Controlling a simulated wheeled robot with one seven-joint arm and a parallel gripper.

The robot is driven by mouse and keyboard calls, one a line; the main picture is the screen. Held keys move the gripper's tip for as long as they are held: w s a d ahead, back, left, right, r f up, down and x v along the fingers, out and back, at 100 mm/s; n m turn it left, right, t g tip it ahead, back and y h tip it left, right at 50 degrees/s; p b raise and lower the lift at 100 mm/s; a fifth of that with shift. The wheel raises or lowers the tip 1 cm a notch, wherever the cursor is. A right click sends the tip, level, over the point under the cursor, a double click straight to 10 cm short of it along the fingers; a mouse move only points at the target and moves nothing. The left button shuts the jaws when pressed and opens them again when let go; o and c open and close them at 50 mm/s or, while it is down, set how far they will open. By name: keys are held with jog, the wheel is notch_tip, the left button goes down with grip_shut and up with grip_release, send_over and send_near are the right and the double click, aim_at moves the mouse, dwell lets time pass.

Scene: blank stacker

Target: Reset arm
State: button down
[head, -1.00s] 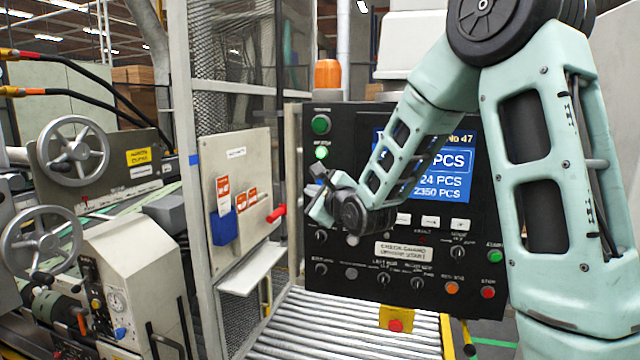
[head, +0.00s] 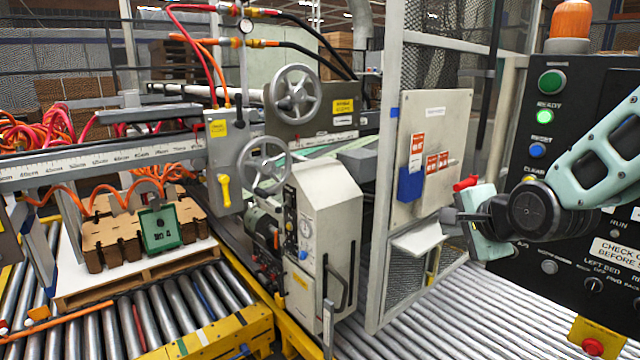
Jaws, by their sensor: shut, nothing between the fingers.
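My gripper (head: 449,216) is at the right of the head view, at the end of my pale green arm, pointing left. It is shut and empty. It is in front of the left edge of the black control panel (head: 562,262), close in the picture to the red handle on the beige guard panel. I cannot tell how far apart they are in depth.
A beige guard panel (head: 440,125) with a red handle (head: 466,183) stands left of my gripper. A roller conveyor (head: 440,310) runs below. Further left are a machine with handwheels (head: 297,93) and a pallet (head: 130,278) bearing brown blanks (head: 105,238).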

jog(key=s+a+f+n+g+b, duration=0.2)
jog(key=s+a+f+n+g, duration=0.2)
jog(key=s+a+f+n, duration=0.4)
jog(key=s+a+f+n+g+b, duration=0.1)
jog(key=s+f+n+g, duration=0.1)
jog(key=s+n, duration=0.5)
jog(key=s+a+f+n+g+h+b, duration=0.1)
jog(key=s+n+g, duration=0.4)
jog(key=s, duration=1)
jog(key=f+n+b, duration=0.1)
jog(key=n, duration=0.1)
jog(key=shift+s+a+f+n+h, duration=0.15)
jog(key=shift+a+n+h, duration=0.15)
jog(key=shift+a, duration=0.05)
